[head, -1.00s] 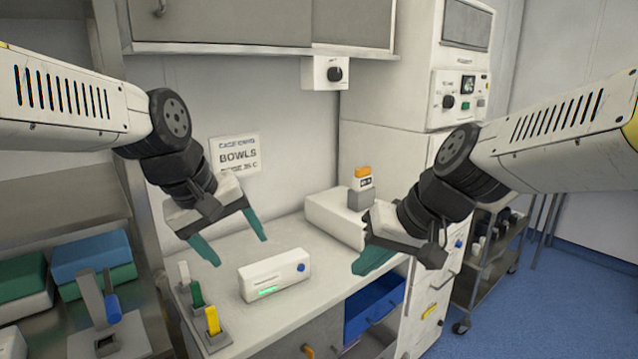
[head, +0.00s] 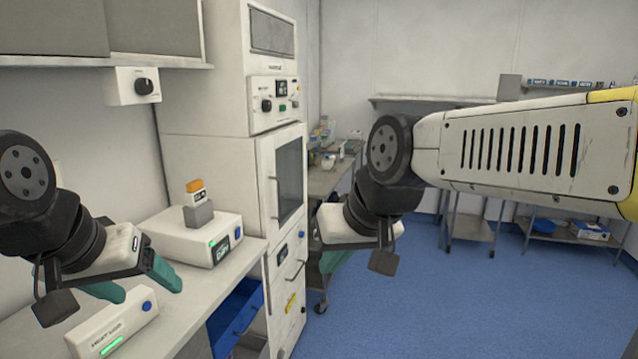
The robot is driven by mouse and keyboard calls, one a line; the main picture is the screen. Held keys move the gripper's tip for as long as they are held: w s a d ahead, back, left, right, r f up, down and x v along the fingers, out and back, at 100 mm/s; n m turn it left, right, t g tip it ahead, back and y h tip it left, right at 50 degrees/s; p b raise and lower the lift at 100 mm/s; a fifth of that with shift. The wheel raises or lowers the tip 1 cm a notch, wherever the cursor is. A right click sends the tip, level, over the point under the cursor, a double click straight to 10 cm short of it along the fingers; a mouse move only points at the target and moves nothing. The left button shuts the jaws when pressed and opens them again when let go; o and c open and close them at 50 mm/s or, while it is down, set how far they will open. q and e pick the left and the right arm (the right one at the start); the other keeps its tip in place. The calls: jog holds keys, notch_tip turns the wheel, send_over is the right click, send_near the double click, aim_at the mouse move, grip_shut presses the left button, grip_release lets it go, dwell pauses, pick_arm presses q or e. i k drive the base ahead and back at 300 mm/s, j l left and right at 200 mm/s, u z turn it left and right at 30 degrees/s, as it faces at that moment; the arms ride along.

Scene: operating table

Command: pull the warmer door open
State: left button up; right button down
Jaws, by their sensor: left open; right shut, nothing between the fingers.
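The tall white warmer cabinet (head: 205,100) stands left of centre, with a control panel above its door. Its warmer door (head: 262,160) has a dark glass pane and a vertical handle (head: 274,198) on its left side. The door looks shut. My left gripper (head: 150,288) is open and empty over the counter at the lower left, well away from the door. My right gripper (head: 336,263) is shut and empty. In the picture it is to the right of the cabinet, apart from the handle, and its fingertips are partly hidden.
The counter (head: 160,325) holds a white device with a green light (head: 112,328) and a larger white unit (head: 190,236). A trolley stands behind my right gripper.

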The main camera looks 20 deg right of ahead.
aim_at(269, 185)
jog(key=z, duration=0.35)
jog(key=i+l, duration=0.15)
jog(key=i, duration=0.3)
jog(key=i+l, duration=0.15)
jog(key=i, duration=0.25)
jog(key=i+l, duration=0.15)
jog(key=i, duration=0.3)
